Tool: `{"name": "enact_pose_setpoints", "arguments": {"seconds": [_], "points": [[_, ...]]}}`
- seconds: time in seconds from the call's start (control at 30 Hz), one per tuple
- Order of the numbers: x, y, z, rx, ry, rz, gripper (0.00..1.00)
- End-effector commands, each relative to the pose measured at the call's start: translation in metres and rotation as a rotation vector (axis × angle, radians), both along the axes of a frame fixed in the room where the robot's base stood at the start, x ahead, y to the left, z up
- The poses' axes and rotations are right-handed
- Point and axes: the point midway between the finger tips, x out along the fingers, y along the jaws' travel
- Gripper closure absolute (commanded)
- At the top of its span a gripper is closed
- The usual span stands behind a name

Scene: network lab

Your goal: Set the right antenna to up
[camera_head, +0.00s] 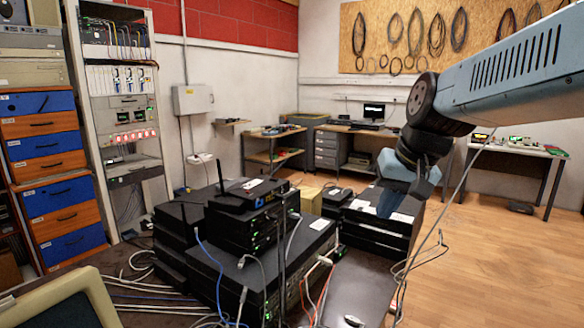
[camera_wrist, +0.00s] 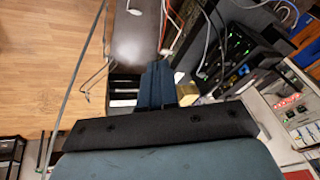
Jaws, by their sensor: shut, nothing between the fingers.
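A small black router (camera_head: 250,194) with a yellow-and-blue label sits on top of the stacked black equipment left of centre in the head view. A thin black antenna (camera_head: 220,176) stands up at its left side, leaning slightly. A dark upright strip (camera_head: 283,250) runs down in front of the router's right side; I cannot tell whether it is the right antenna. My gripper (camera_head: 387,204) is well to the right of the router, apart from it. In the wrist view its dark blue fingers (camera_wrist: 157,68) are together and empty.
Black boxes (camera_head: 375,228) are stacked beneath my gripper. Loose cables (camera_head: 228,275) hang around the larger black unit (camera_head: 308,243) under the router. A tall equipment rack (camera_head: 122,110) stands at the left. Wooden floor (camera_head: 495,245) is open at the right.

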Motion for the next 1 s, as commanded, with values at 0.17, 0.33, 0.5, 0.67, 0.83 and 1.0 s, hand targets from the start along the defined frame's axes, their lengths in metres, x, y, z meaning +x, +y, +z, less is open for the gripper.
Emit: {"name": "enact_pose_setpoints", "arguments": {"seconds": [0.17, 0.33, 0.5, 0.67, 0.83, 1.0], "points": [[0.05, 0.022, 0.005, 0.118, 0.07, -0.018, 1.0], [0.097, 0.041, 0.007, 0.236, 0.13, -0.031, 1.0], [0.147, 0.059, 0.005, 0.361, 0.187, -0.046, 1.0], [0.193, 0.074, 0.001, 0.486, 0.237, -0.06, 1.0], [0.244, 0.086, -0.006, 0.625, 0.286, -0.077, 1.0], [0.295, 0.093, -0.016, 0.77, 0.327, -0.096, 1.0]]}}
